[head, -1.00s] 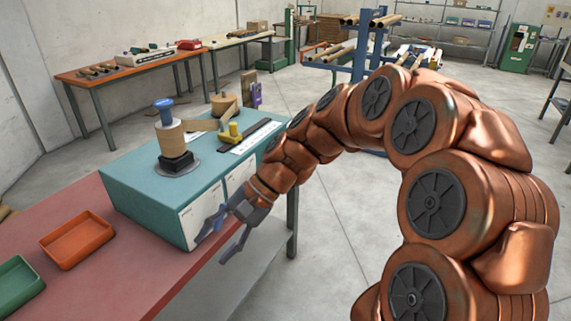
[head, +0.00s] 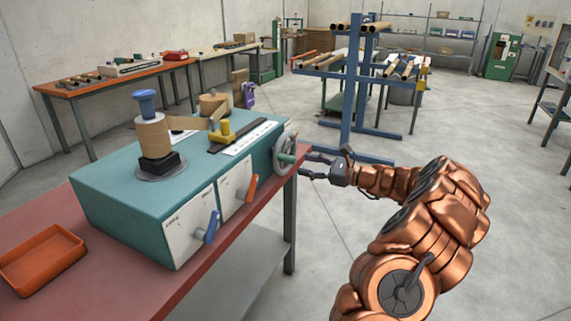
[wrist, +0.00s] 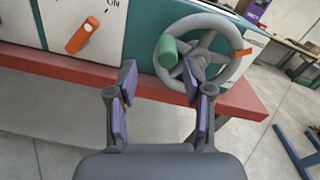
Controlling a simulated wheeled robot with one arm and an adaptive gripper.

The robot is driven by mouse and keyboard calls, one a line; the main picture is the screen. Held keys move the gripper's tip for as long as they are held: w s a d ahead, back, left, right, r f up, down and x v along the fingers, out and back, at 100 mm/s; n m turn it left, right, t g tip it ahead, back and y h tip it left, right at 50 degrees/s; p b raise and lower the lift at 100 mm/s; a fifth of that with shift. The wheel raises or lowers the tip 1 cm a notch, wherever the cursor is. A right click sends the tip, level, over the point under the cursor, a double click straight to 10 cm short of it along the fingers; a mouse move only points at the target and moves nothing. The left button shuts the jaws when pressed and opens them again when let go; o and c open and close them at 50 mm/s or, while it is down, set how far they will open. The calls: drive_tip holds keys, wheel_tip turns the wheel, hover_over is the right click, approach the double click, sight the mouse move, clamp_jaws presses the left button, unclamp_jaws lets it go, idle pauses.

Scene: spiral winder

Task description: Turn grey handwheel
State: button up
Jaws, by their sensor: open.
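The grey handwheel (head: 281,153) is on the right end of the teal winder's front face. In the wrist view the handwheel (wrist: 226,46) shows as a grey spoked ring with a green knob (wrist: 168,50) at its left and an orange mark at its right. My gripper (head: 305,166) is open and empty, just right of the handwheel in the head view. In the wrist view my gripper (wrist: 158,75) has its two fingers apart, in front of the panel. The right fingertip overlaps the wheel's lower left in the picture; I cannot tell if it touches.
The teal winder (head: 105,190) stands on a red-topped bench (head: 45,225). Its front has a blue lever (head: 212,228) and an orange lever (head: 252,188). An orange tray (head: 40,262) lies at left. A blue rack (head: 350,90) stands behind my arm. Floor at right is clear.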

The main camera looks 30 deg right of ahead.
sight(296, 161)
drive_tip(key=shift+d+f, duration=0.2)
drive_tip(key=shift+d, duration=0.3)
drive_tip(key=shift+w, duration=0.2)
drive_tip(key=x, duration=0.7)
drive_tip(key=shift+w+a, duration=0.1)
drive_tip(key=shift+w, duration=0.05)
clamp_jaws()
